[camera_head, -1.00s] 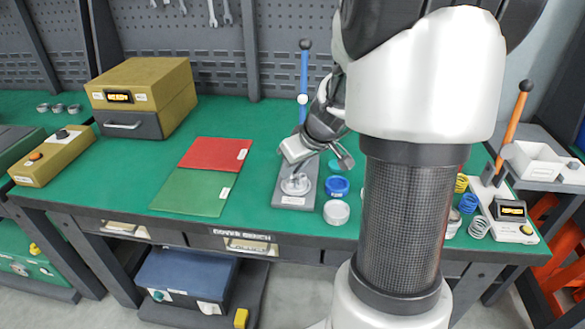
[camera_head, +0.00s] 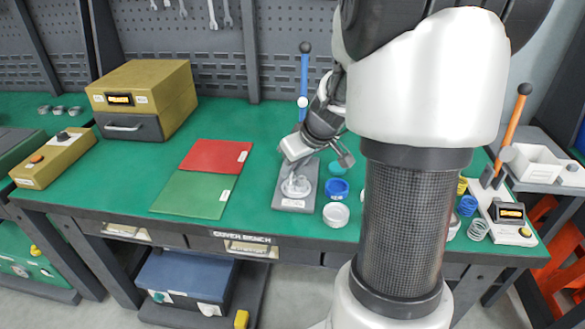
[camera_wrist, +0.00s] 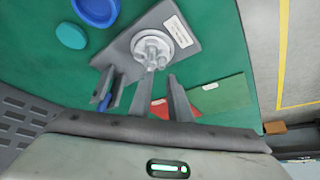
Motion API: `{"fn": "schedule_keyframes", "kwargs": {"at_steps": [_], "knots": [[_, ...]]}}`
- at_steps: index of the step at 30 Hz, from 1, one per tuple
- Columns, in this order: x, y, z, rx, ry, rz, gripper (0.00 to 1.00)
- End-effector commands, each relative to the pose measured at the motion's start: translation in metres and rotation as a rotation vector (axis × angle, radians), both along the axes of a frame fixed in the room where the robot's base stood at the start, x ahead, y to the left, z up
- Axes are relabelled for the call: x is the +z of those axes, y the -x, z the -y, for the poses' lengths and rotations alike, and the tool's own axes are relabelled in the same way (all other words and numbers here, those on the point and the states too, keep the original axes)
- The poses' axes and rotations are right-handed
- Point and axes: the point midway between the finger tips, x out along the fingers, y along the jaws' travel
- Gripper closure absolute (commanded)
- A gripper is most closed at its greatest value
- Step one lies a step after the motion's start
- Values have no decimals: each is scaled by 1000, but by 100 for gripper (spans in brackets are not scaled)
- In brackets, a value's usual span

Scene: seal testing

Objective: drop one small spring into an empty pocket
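My gripper (camera_wrist: 148,90) is open, with its two fingers apart. No spring shows between them. In the wrist view, a pale round part with several pockets (camera_wrist: 153,46) sits on a grey labelled plate (camera_wrist: 203,25), just beyond the fingertips. In the head view, my gripper (camera_head: 335,160) is above and to the right of this round part (camera_head: 297,185) on its plate (camera_head: 291,204). I cannot tell whether any pocket holds a spring.
A blue cup (camera_head: 337,189), a white cup (camera_head: 336,214) and a teal disc (camera_head: 337,168) are right of the plate. A blue-handled lever (camera_head: 304,75) stands behind it. Red (camera_head: 215,153) and green (camera_head: 194,194) mats lie left. Coils (camera_head: 478,230) are beyond my arm.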

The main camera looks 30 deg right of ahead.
Motion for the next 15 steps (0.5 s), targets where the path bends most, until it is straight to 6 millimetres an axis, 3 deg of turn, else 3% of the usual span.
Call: {"fn": "schedule_keyframes", "kwargs": {"at_steps": [15], "knots": [[21,0,0,0,1,1,83]]}}
